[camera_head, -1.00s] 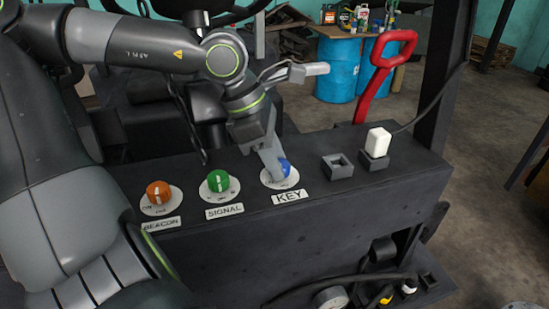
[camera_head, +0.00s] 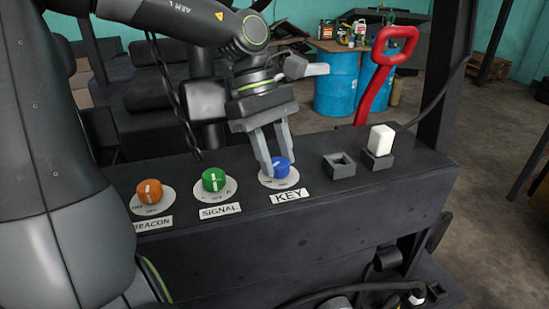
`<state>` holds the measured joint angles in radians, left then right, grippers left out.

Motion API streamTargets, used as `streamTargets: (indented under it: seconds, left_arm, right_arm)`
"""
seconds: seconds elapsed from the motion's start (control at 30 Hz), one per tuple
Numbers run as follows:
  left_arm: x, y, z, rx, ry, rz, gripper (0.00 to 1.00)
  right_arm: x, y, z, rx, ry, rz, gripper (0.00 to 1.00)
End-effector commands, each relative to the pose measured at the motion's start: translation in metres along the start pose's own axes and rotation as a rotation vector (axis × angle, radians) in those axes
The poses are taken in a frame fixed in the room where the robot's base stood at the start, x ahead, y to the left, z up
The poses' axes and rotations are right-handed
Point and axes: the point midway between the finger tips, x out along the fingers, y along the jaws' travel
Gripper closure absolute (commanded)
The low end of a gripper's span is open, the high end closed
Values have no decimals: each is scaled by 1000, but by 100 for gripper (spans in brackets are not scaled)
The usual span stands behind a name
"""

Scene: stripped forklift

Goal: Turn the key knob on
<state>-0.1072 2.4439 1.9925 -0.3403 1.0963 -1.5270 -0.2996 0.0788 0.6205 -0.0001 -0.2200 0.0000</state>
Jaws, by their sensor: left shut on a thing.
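The blue key knob (camera_head: 281,168) sits on a round white dial plate on top of the dark panel, behind the KEY label (camera_head: 289,196). My left gripper (camera_head: 278,172) reaches down from above with its two grey fingers on either side of the knob, shut on it. The fingers cover part of the knob and its dial, so I cannot read its setting well. My right gripper is not in view.
To the left on the panel (camera_head: 350,205) are the green SIGNAL knob (camera_head: 214,179) and orange BEACON knob (camera_head: 149,191). To the right are an empty square socket (camera_head: 339,166), a white plug (camera_head: 380,140) with a cable, and a red handle (camera_head: 385,75).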

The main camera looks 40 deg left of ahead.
Motion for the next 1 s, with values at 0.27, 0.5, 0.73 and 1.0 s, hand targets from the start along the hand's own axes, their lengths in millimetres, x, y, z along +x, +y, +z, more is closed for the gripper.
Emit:
streamTargets:
  seconds: [0.27, 0.5, 0.73, 1.0]
  left_arm:
    - [1, 0, 0, 75, 1, -33, 89]
    - [1, 0, 0, 89, 1, -39, 89]
    - [1, 0, 0, 89, 1, -39, 89]
    - [1, 0, 0, 88, 1, -38, 44]
  right_arm:
    - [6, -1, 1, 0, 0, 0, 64]
    - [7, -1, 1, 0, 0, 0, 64]
    - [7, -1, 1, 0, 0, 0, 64]
    - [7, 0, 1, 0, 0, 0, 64]
